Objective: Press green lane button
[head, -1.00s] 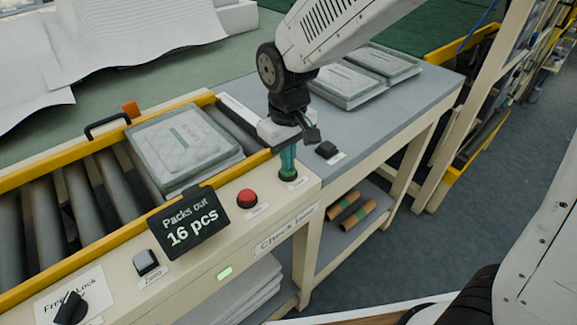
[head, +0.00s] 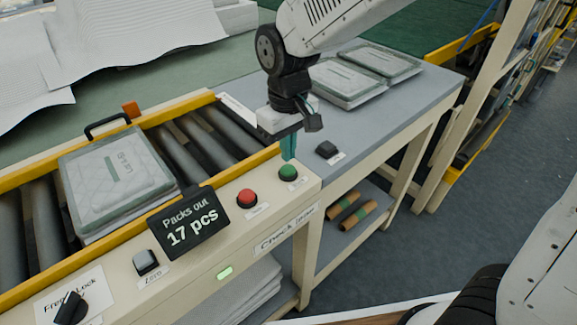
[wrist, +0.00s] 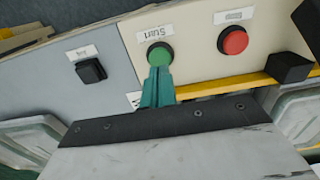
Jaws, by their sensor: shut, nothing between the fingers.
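The green button (head: 288,173) sits on the cream panel (head: 318,185) at its right end, with a label below it. It also shows in the wrist view (wrist: 160,55), labelled "Start". My gripper (head: 288,156) is shut and empty, with green fingertips just above the green button in the head view. The display (head: 188,224) reads "Packs out 17 pcs".
A red button (head: 247,198) is left of the green one. A wrapped pack (head: 115,180) lies on the yellow-railed roller conveyor (head: 200,133). A black button (head: 326,149) sits on the grey table (head: 395,112), where several packs lie at the back.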

